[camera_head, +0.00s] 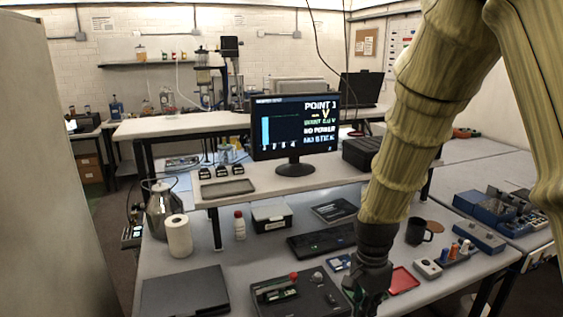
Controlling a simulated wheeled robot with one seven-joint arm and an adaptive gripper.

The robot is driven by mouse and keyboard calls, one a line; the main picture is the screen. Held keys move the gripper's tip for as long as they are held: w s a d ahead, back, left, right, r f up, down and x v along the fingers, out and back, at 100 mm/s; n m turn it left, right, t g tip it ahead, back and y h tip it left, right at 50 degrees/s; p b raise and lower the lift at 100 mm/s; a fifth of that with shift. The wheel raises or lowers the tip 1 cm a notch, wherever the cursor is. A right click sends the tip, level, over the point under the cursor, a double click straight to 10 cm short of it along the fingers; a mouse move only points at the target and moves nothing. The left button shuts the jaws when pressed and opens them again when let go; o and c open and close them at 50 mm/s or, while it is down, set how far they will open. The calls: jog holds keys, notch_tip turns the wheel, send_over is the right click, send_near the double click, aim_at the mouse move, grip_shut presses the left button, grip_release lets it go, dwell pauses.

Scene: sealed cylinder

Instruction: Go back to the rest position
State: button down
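My gripper (366,290) hangs at the lower middle right of the head view, at the end of my arm. It is over the front of the workbench, beside a dark panel (318,297) with a red knob. Its fingers are dark and partly cut off by the bottom edge, so I cannot tell whether they are open or shut, or whether they hold anything. No sealed cylinder can be clearly made out.
A monitor (296,128) stands on the raised shelf (270,192). A paper roll (178,236), a white bottle (239,225), a black mug (417,231) and a red tray (403,280) are on the bench. A closed dark case (185,293) lies front left.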

jog(key=s+d+f+n+b, duration=0.1)
jog(key=s+f+n, duration=0.2)
jog(key=f, duration=0.8)
jog(key=s+d+f+n+b, duration=0.1)
jog(key=s+f+n+b, duration=0.1)
jog(key=f, duration=0.9)
jog(key=s+d+f+n+b, duration=0.1)
jog(key=s+f+n+b, duration=0.2)
jog(key=s+f+n, duration=0.5)
jog(key=s+f, duration=1.3)
jog(key=shift+d+t, duration=0.25)
jog(key=shift+t, duration=0.15)
jog(key=shift+r, duration=0.1)
